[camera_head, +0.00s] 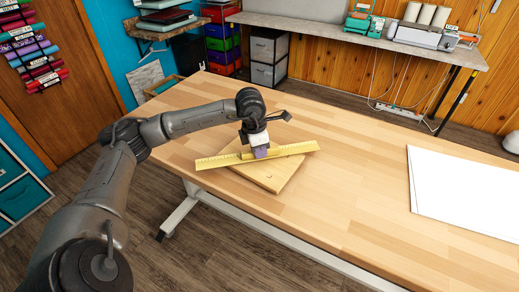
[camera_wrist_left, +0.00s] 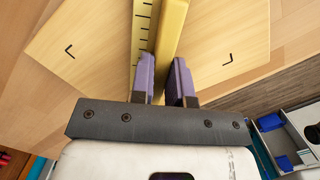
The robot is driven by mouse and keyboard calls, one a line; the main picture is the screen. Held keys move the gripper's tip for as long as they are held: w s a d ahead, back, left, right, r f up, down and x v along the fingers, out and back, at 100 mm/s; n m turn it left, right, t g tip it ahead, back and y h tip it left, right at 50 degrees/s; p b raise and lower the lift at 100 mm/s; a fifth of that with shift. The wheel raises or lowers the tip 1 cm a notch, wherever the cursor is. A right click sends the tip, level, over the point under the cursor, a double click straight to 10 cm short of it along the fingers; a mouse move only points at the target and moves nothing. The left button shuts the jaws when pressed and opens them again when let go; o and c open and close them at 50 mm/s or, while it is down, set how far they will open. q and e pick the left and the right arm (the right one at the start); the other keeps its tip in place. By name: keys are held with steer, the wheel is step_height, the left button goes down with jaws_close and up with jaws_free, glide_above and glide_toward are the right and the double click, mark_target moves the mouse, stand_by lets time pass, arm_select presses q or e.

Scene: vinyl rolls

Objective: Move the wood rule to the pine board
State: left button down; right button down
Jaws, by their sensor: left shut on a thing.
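The wood rule (camera_head: 206,163) is a long yellow strip with dark graduation marks. My left gripper (camera_head: 260,152) is shut on it near its middle, and in the left wrist view the two purple fingertips (camera_wrist_left: 166,80) stand on either side of the rule (camera_wrist_left: 170,35). The pine board (camera_head: 270,178) is a pale square panel on the table, under the rule. In the left wrist view the board (camera_wrist_left: 90,45) shows black corner marks on both sides of the rule. I cannot tell whether the rule touches the board. My right gripper is not in view.
The board lies on a large wooden table (camera_head: 350,160) near its front edge. A white sheet (camera_head: 465,190) lies at the right of the table. The tabletop between the board and the sheet is clear. A shelf bench (camera_head: 350,35) with machines stands behind.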

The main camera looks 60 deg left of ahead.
arm_select(q)
jaws_free()
stand_by(0.9)
steer(key=shift+r, duration=0.1)
stand_by(0.3)
steer(key=shift+s+a+r+p, duration=0.15)
steer(key=shift+r+p, duration=0.45)
steer(key=shift+r, duration=0.4)
steer(key=shift+s+d+r+p, duration=0.1)
steer(key=shift+r+p, duration=0.5)
steer(key=shift+r, duration=0.4)
steer(key=shift+s+a+r+p, duration=0.1)
steer(key=shift+s+r+p, duration=0.1)
steer(key=shift+r+p, duration=0.75)
steer(key=shift+s+r+p, duration=0.15)
steer(key=shift+r+p, duration=0.3)
steer(key=shift+r, duration=1)
